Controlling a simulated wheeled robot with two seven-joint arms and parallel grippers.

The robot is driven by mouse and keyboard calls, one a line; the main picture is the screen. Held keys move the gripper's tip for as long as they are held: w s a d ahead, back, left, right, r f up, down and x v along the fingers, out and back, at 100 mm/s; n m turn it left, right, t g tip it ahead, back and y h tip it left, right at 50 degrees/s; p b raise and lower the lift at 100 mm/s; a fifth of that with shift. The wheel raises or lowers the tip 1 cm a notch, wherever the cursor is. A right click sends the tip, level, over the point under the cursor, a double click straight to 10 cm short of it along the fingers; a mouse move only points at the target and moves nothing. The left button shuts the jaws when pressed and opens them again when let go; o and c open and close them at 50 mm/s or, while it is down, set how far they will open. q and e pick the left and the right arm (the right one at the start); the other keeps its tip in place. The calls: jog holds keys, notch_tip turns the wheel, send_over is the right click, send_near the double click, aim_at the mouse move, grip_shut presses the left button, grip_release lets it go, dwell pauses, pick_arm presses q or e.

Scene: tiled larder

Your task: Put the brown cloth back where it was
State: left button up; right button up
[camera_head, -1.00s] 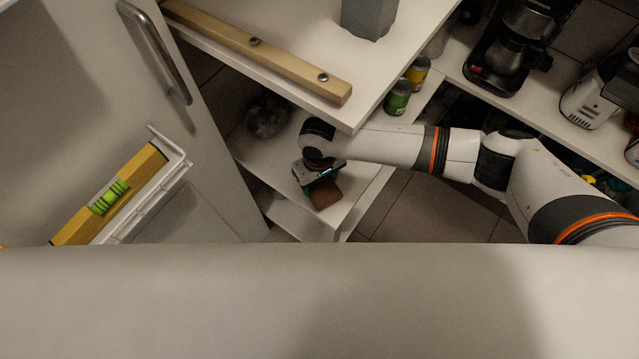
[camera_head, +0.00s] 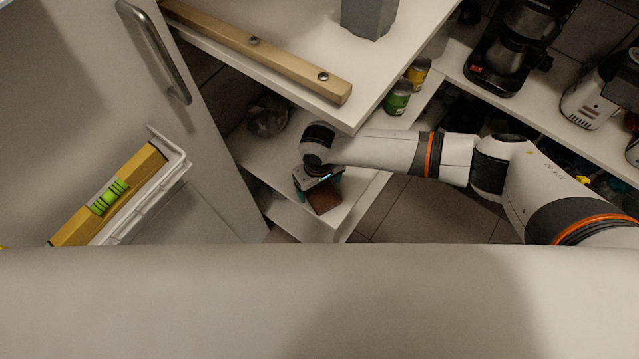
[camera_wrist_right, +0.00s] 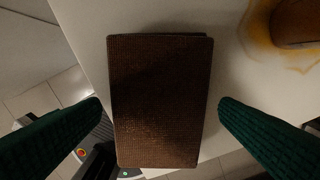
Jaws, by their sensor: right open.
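The brown cloth (camera_wrist_right: 158,100) is a folded rectangle lying flat on a white shelf (camera_wrist_right: 235,60) in the right wrist view. In the head view the cloth (camera_head: 324,197) shows on the lower shelf, just below my right gripper (camera_head: 320,183). My right gripper is open, its two green fingertips (camera_wrist_right: 160,112) spread apart on either side of the cloth, with gaps on both sides and no contact visible. In the head view the gripper body hides part of the cloth. My left gripper is not in view.
A brown object in a yellowish stain (camera_wrist_right: 300,22) sits at the wrist view's upper right. An upper shelf (camera_head: 300,60) with a wooden bar (camera_head: 255,48) overhangs near my arm. A glass bowl (camera_head: 267,117) and cans (camera_head: 398,98) stand nearby. A fridge-like door (camera_head: 90,60) is left.

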aim_at(319, 189)
notch_tip(319, 189, up, 11)
jog(key=shift+r, duration=0.2)
dwell(0.6)
